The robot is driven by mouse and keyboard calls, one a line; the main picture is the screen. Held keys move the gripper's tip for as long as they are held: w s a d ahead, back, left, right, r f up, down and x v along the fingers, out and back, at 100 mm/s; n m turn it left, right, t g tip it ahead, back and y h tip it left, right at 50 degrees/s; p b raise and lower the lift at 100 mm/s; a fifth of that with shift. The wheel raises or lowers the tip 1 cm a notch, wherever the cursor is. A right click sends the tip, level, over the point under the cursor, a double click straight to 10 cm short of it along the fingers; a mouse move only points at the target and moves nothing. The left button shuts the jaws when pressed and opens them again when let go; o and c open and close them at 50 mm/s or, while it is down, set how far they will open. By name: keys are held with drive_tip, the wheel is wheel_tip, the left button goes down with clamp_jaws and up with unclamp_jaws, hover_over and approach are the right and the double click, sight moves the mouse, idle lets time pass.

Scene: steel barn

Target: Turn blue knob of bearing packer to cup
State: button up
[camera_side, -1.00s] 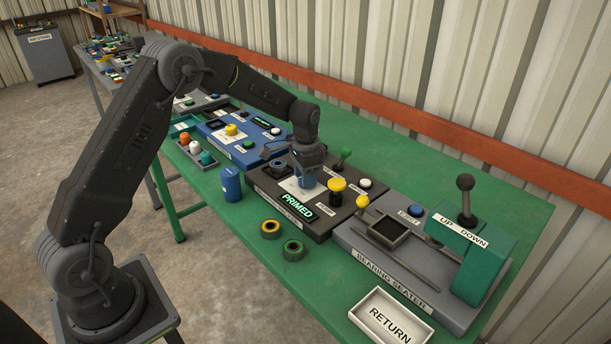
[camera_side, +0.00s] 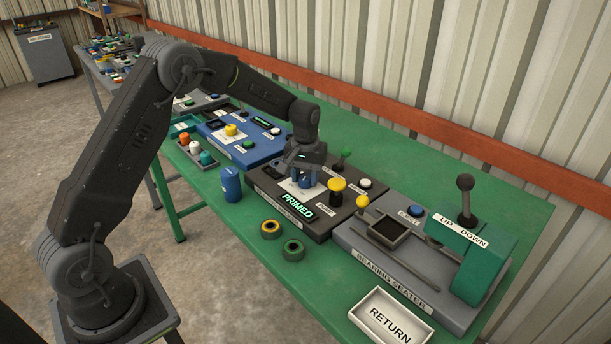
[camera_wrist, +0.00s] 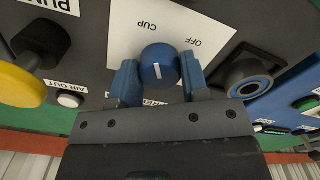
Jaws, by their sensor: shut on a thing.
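The bearing packer (camera_side: 326,222) is a dark box on the green bench, its display reading PRIMED. My gripper (camera_side: 304,182) points down over its white label plate. In the wrist view the blue knob (camera_wrist: 160,62) sits between the two blue fingers of my gripper (camera_wrist: 158,76), which is shut on it. The knob's short white mark runs nearly upright in that picture. The CUP label (camera_wrist: 147,28) is above the knob, slightly left, and OFF (camera_wrist: 195,42) is up and right. Lettering below the knob is partly hidden by my gripper.
A yellow knob (camera_side: 337,185) and a green-topped lever (camera_side: 345,153) stand close to my gripper. The bearing seater (camera_side: 390,276) is to the right, with a RETURN tray (camera_side: 391,317) in front. A blue can (camera_side: 231,185) and two rings (camera_side: 270,229) stand at the front left.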

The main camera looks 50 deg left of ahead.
sight(306, 176)
drive_tip(key=shift+r+n, duration=0.1)
drive_tip(key=shift+n, duration=0.6)
drive_tip(key=shift+w, duration=0.1)
drive_tip(key=o, duration=0.9)
wheel_tip(306, 176, up, 14)
drive_tip(key=shift+f, duration=0.15)
drive_tip(key=s+d+r+m+t, duration=0.1)
drive_tip(key=s+d+r+m, duration=0.15)
drive_tip(key=s, duration=0.45)
drive_tip(key=s+d+r+m+t, duration=0.1)
drive_tip(key=s+d+r+t, duration=0.2)
drive_tip(key=s, duration=0.5)
drive_tip(key=s+d+r+m, duration=0.2)
drive_tip(key=s+d+r, duration=0.15)
drive_tip(key=s, duration=0.35)
drive_tip(key=shift+m+t, duration=0.8)
drive_tip(key=shift+m, duration=0.15)
drive_tip(key=s+f, duration=0.1)
drive_tip(key=s, duration=0.2)
drive_tip(key=s+d+f, duration=0.1)
drive_tip(key=s, duration=0.1)
drive_tip(key=s+f, duration=0.1)
drive_tip(key=s, duration=0.2)
drive_tip(key=shift+s+d+f, duration=0.15)
drive_tip(key=shift+s+d, duration=0.05)
drive_tip(key=shift+s, duration=0.15)
